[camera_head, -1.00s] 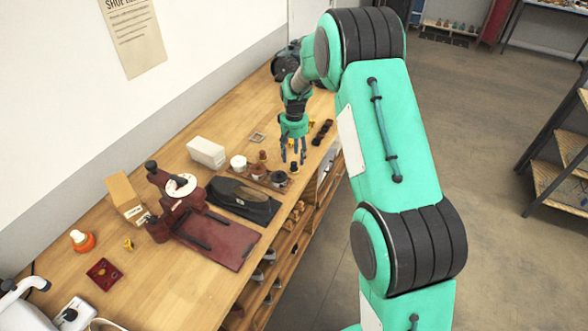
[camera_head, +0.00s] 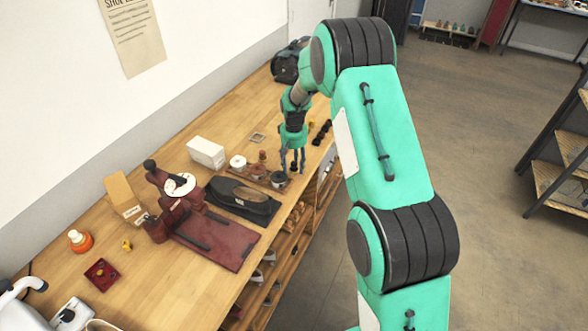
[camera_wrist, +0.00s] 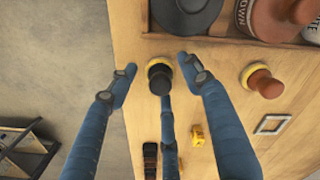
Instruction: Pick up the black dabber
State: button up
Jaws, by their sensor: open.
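The black dabber (camera_wrist: 159,79) has a round black handle and a yellowish ring of bristles. It stands on the wooden bench near the front edge in the wrist view. My gripper (camera_wrist: 157,65) is open, with its blue fingers spread around the dabber: one to each side and a third below it in the picture. I see no clear contact. In the head view my gripper (camera_head: 293,164) points down at the bench's front edge, and the dabber (camera_head: 293,168) shows only as a small dark spot between the fingers.
A brown dabber (camera_wrist: 264,82) stands to the right. A wooden tray (camera_wrist: 205,42) with tins lies close by. A small yellow piece (camera_wrist: 197,135), a square frame (camera_wrist: 272,124) and a black brush (camera_wrist: 150,158) are also near. A dark shoe (camera_head: 240,197) lies on the bench.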

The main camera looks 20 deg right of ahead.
aim_at(294, 162)
jog(key=c, duration=1)
jog(key=shift+c, duration=0.2)
jog(key=shift+r, duration=0.45)
notch_tip(294, 162, up, 3)
jog(key=shift+r+p, duration=0.1)
jog(key=shift+p, duration=0.4)
jog(key=s+a+p, duration=0.1)
jog(key=s, duration=1.5)
jog(key=shift+a+r, duration=0.2)
jog(key=shift+r, duration=0.25)
